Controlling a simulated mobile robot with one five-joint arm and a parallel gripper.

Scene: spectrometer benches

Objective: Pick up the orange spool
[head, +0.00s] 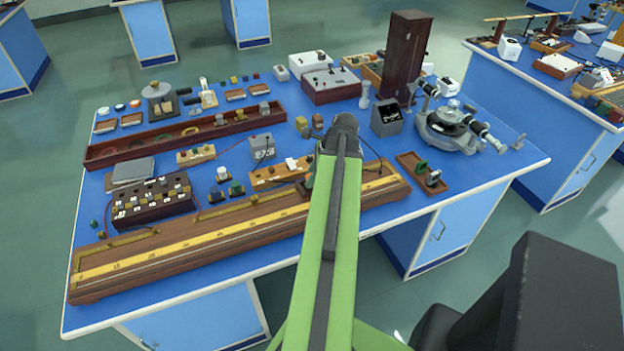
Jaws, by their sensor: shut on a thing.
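My green arm reaches forward over the blue-topped bench and ends in a dark rounded joint near the bench's middle. My gripper is not visible; the arm hides whatever lies beyond and below that joint. I cannot make out an orange spool anywhere on the bench. It may be hidden behind the arm or too small to tell.
The bench (240,299) is crowded. A long wooden rule (230,238) runs along its front and passes behind my arm. A spectrometer (455,128) stands at right, near a tall brown cabinet (405,55). A long red-brown tray (150,146) lies at left. Other benches stand around.

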